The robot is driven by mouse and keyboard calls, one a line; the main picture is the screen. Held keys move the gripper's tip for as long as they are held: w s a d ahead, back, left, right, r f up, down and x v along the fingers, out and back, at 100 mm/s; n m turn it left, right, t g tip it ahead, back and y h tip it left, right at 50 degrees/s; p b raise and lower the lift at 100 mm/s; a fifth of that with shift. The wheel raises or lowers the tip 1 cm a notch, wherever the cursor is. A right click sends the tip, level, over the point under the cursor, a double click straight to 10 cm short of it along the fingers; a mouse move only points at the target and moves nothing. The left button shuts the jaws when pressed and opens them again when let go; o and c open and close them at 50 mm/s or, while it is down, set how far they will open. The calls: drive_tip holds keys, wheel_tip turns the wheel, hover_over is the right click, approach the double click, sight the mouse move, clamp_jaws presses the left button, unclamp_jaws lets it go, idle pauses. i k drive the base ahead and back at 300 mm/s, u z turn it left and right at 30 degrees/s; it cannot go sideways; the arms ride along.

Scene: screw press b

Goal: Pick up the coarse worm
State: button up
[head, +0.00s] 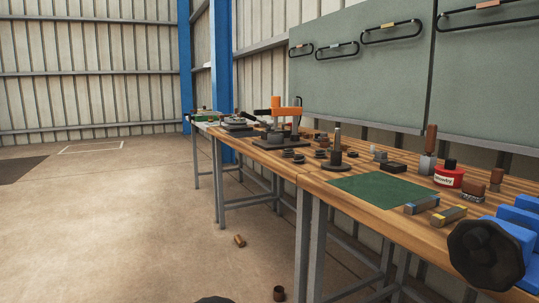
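I cannot make out for certain which piece is the coarse worm. Several small dark and brown round parts stand on the wooden workbench (311,180), too small to read any thread. Among them is an upright grey-tipped post on a dark round base (336,166). A low pair of dark round pieces (293,156) sits to its left. A brown cylinder (239,241) lies on the floor left of the bench, and a dark brown one (279,293) is at the bottom edge. My gripper is not in view.
A green mat (382,190) lies on the bench, with a blue-marked grey block (422,205) and a yellow-marked one (449,215) beside it. A red tin (449,177) stands behind. An orange-topped device (287,108) stands farther back. The floor at left is mostly clear.

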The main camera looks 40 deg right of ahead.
sight(299, 159)
drive_tip(key=i, duration=2.9)
drive_tip(key=z, duration=4.1)
